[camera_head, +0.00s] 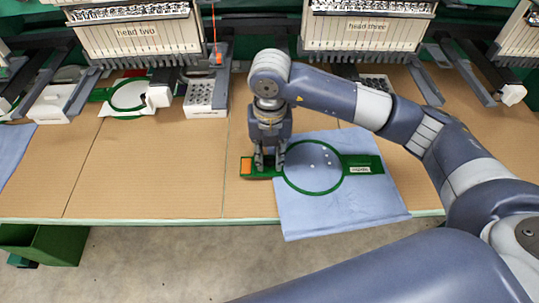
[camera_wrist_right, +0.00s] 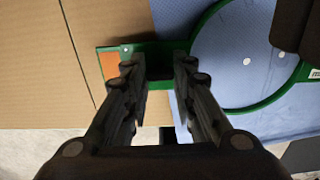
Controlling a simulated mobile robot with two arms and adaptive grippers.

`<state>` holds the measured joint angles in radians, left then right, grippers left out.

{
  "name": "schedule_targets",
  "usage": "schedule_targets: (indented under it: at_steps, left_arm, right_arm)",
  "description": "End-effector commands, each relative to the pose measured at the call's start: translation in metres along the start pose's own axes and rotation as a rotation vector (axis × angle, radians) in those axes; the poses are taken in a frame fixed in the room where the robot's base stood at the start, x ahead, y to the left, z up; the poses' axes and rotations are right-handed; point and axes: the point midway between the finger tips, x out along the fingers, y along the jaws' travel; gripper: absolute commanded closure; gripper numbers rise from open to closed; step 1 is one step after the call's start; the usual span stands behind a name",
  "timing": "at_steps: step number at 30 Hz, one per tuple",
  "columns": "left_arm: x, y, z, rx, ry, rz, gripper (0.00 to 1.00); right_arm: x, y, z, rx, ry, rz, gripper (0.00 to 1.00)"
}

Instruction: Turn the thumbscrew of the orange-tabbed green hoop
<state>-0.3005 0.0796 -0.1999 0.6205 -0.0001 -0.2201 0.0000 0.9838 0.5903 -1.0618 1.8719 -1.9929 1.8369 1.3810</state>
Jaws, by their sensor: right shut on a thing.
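The green hoop (camera_head: 289,183) lies flat on a blue cloth (camera_head: 308,224), ringing part of it. Its orange tab (camera_head: 246,167) is at the left end of its green side arm; the tab also shows in the right wrist view (camera_wrist_right: 109,65). My right gripper (camera_head: 269,163) points down at this arm, between the orange tab and the ring. In the wrist view its fingers (camera_wrist_right: 158,62) stand on either side of the green arm, shut on the thumbscrew, which the fingers largely hide. My left gripper is not in view.
Embroidery heads two (camera_head: 140,38) and three (camera_head: 367,34) hang behind the board table. Another green hoop (camera_head: 128,96) lies under head two. A white tray with holes (camera_head: 203,99) stands at the back. A green bin (camera_head: 55,243) is below the front edge. Bare board lies left of the cloth.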

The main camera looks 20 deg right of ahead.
Motion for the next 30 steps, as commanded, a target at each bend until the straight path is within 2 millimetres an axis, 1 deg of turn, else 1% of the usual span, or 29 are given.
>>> schedule_targets:
  at_steps: [14, 15, 17, 18, 27, 30]
  left_arm:
    - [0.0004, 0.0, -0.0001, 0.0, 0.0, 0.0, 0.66]
    - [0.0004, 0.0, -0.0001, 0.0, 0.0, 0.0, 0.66]
    - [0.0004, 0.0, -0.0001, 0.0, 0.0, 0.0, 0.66]
    - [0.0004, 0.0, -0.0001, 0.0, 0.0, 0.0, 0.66]
    - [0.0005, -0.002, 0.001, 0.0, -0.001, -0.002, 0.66]
    - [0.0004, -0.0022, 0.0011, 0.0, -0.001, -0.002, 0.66]
  right_arm:
    - [-0.0001, 0.0001, 0.0, 0.014, 0.0, 0.001, 0.99]
    - [-0.0001, 0.0001, 0.0, 0.014, 0.0, 0.001, 0.71]
    - [-0.0001, 0.0001, 0.0, 0.014, 0.0, 0.0, 0.57]
    - [-0.0001, 0.0001, 0.0, 0.014, 0.0, 0.001, 0.55]
    - [-0.0005, 0.0001, 0.0001, 0.013, 0.0, 0.001, 0.55]
    - [-0.0061, 0.0005, 0.0006, 0.013, -0.002, 0.002, 0.55]
